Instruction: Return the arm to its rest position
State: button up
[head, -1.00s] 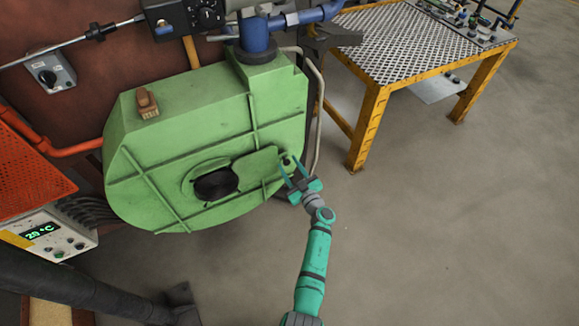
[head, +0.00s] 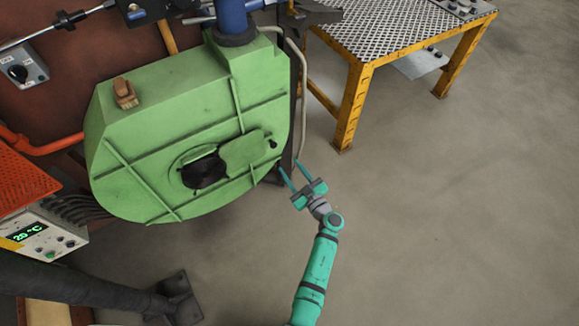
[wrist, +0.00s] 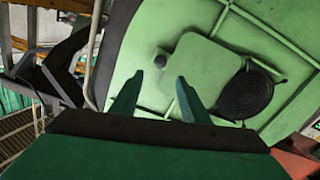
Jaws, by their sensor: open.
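My gripper (head: 294,172) is open and empty, its two teal fingers apart. In the head view it is just right of and below the green housing (head: 135,120), clear of it. In the wrist view the gripper (wrist: 160,88) points toward the housing (wrist: 140,30). On the housing front, a green cover plate (head: 243,150) with a small dark knob (head: 273,144) sits to the right of a round dark opening (head: 204,171). The cover plate also shows in the wrist view (wrist: 205,75), beside the round grille (wrist: 245,95).
A yellow-framed table (head: 356,95) with a checkered metal top stands at the back right. A control box (head: 42,238) reading 20 °C is at the left. A thin pipe (head: 303,90) runs down beside the housing. The floor on the right is clear.

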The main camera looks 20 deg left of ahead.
dwell(0.4)
jog(key=s+d+r+m+t+h, duration=0.1)
jog(key=s+d+r+m+h, duration=0.3)
jog(key=s, duration=1)
jog(key=s+d+r+m+t+h, duration=0.1)
jog(key=s+d+r+m+h, duration=0.3)
jog(key=s, duration=1)
jog(key=s+d+r+m+t+h, duration=0.1)
jog(key=s+d+r+m+h, duration=0.3)
jog(key=s, duration=1.1)
jog(key=d+r+h, duration=0.1)
jog(key=d+r, duration=0.2)
jog(key=r, duration=0.1)
jog(key=shift+d+r+m, duration=0.25)
jog(key=shift+r+m, duration=0.05)
jog(key=shift+r, duration=0.05)
jog(key=shift+c, duration=0.2)
jog(key=shift+c, duration=1)
jog(key=shift+w, duration=0.2)
